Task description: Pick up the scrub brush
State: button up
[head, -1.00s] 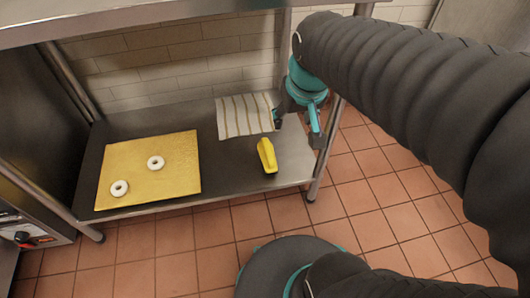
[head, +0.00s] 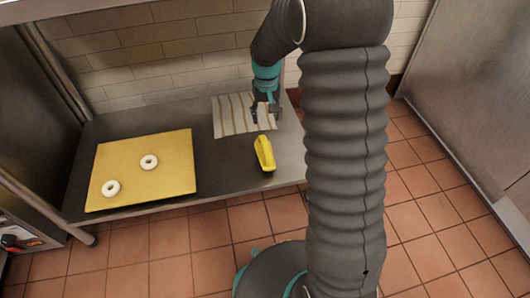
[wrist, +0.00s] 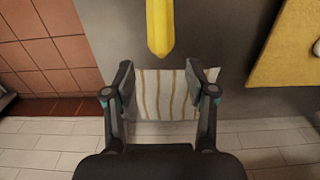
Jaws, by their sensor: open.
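The scrub brush (head: 264,154) is yellow and lies on the dark lower shelf, near its right end, in the head view. In the wrist view the yellow brush (wrist: 159,28) shows at the top centre, beyond the fingertips. My gripper (head: 265,118) is open and empty, above the striped cloth and just behind the brush. In the wrist view my gripper (wrist: 158,75) has its two fingers spread wide, with the brush's near end roughly in line with the gap. The gripper does not touch the brush. The bristles cannot be made out.
A striped cloth (head: 229,115) lies behind the brush. A yellow board (head: 150,190) with two white bagels (head: 149,162) lies to the left. The dark shelf (head: 222,170) is bare between board and brush. A tiled wall (head: 180,72) stands behind.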

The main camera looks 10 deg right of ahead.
aim_at(265, 143)
jog(key=f, duration=0.5)
jog(key=w+f+b, duration=0.1)
jog(key=f, duration=0.5)
jog(key=f+b, duration=0.1)
jog(key=f, duration=0.4)
jog(key=shift+w+f, duration=0.2)
grip_shut()
